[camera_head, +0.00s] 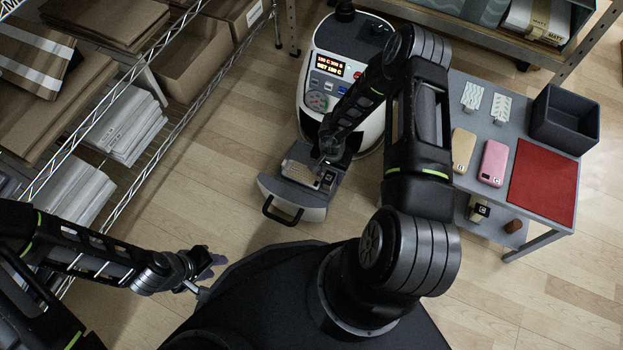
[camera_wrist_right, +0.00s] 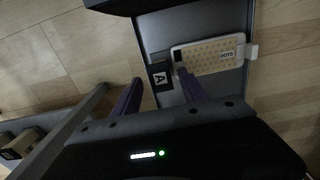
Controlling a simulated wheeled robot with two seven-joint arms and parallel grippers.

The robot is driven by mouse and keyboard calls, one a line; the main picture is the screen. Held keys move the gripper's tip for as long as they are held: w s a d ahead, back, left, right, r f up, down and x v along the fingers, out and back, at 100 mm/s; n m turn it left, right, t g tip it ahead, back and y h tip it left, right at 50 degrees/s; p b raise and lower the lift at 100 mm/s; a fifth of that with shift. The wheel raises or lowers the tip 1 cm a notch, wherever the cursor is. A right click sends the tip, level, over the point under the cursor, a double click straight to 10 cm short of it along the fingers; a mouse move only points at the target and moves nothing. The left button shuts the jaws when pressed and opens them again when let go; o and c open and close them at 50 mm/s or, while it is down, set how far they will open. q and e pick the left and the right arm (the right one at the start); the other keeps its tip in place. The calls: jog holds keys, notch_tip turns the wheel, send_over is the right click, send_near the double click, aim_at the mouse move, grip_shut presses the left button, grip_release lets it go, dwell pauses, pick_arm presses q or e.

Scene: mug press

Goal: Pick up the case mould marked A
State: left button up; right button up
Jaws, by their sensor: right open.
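The case mould marked A (camera_wrist_right: 161,77) lies in the pulled-out drawer (camera_head: 291,205) of the press. A pale case with a dotted pattern and a DOTS label (camera_wrist_right: 210,55) sits on the mould; it shows partly in the head view (camera_head: 301,173). My right gripper (camera_wrist_right: 159,78) is open, its purple fingers apart on either side of the mould's A-marked end. I cannot tell whether they touch it. In the head view my right wrist hides part of the mould. My left gripper (camera_head: 208,268) is low at the left, away from the mould; its opening is unclear.
The white press (camera_head: 345,75) with a lit display stands behind the drawer. The right table holds a tan case (camera_head: 463,150), a pink case (camera_head: 493,162), a red mat (camera_head: 543,182) and a dark bin (camera_head: 565,120). A mould marked C (camera_head: 478,209) sits on its lower shelf. Wire shelving stands left.

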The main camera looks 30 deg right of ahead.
notch_tip(320, 180, down, 3)
jog(key=shift+r+b, duration=0.1)
jog(key=shift+b, duration=0.3)
grip_shut()
dwell(0.6)
dwell(0.9)
